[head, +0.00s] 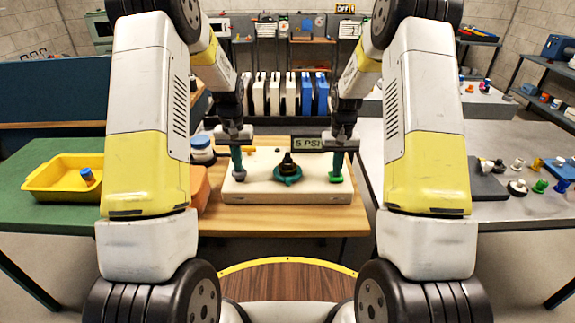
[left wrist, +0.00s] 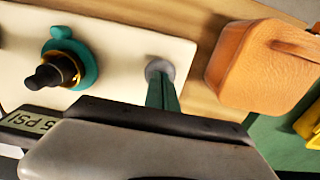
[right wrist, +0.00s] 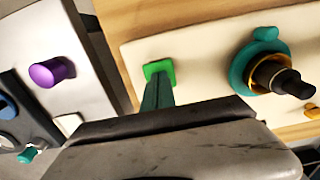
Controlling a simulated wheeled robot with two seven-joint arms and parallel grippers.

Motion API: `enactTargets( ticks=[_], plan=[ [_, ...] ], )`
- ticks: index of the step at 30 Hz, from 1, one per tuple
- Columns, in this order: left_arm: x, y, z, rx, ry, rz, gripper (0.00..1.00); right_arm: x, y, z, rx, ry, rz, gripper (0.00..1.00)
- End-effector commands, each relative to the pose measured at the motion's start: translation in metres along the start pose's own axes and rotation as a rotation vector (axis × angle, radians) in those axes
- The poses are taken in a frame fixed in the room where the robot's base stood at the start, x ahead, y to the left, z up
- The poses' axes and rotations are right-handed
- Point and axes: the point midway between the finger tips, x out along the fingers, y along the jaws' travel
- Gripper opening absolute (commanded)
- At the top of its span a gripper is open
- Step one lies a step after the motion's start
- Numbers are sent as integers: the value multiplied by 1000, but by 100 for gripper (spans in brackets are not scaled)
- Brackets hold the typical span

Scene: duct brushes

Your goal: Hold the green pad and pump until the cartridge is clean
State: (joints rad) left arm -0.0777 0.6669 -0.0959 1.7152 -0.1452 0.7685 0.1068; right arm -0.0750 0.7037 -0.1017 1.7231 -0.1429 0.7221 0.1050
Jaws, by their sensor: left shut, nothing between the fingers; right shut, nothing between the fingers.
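The green pad (head: 335,178) is at the right end of a cream board (head: 262,194); it also shows in the right wrist view (right wrist: 158,69). My right gripper (head: 336,174) is shut and empty, pointing down with its fingertips at the pad. My left gripper (head: 239,176) is shut and empty, its fingertips at a round grey button (left wrist: 160,68) on the board's left end. Whether either button is pressed in, I cannot tell. Between them a dark cartridge (head: 288,163) stands in a teal ring holder (head: 287,177). A sign (head: 308,144) behind it reads 5 PSI.
A yellow tray (head: 62,185) with a blue and orange item stands on the green table at left. Small coloured parts, including a purple knob (right wrist: 52,71), lie on the right table.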

Motion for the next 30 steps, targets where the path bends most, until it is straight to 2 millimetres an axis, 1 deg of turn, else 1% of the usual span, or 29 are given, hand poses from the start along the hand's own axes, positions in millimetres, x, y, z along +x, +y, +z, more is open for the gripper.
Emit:
enactTargets(
  ticks=[11,17,22,30],
  plan=[
    [16,0,0,0,-1,0,0,0,0,0,0,0,0,0],
    [15,0,0,0,0,0,0,0,0,0,0,0,0,0],
    [10,0,0,-1,1,0,0,0,0,0,0,0,0,0],
    [-5,0,0,-1,1,0,0,0,0,0,0,0,0,0]
  ],
)
